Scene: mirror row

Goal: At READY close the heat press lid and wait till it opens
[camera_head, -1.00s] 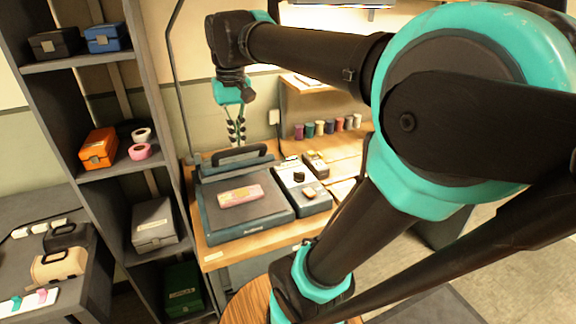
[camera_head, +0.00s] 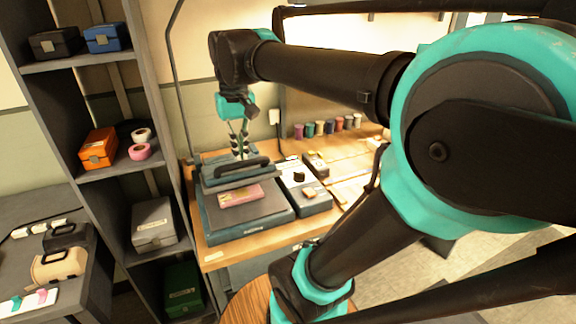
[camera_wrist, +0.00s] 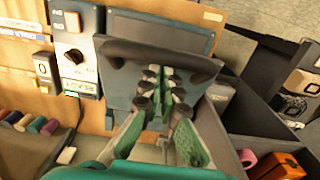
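The heat press (camera_head: 245,233) sits on the wooden bench, a pink item (camera_head: 240,194) on its lower plate. Its lid (camera_head: 225,178) is partly lowered over the back of the plate, still raised and tilted. A dark bar handle (camera_head: 243,170) runs along the lid. My gripper (camera_head: 241,154) points down at the handle. The wrist view shows the fingertips (camera_wrist: 160,72) close together at the handle bar (camera_wrist: 165,57), a narrow gap showing between them. Whether they touch or grip it is unclear. A control box (camera_head: 303,192) with a knob stands to the right; its small green display (camera_wrist: 80,90) shows in the wrist view.
A dark shelf (camera_head: 125,165) with boxes stands close on the left of the press. Several coloured spools (camera_head: 320,128) stand at the back of the bench. A lamp-like pole (camera_head: 178,80) rises behind the press. A side table (camera_head: 95,290) is at the far left.

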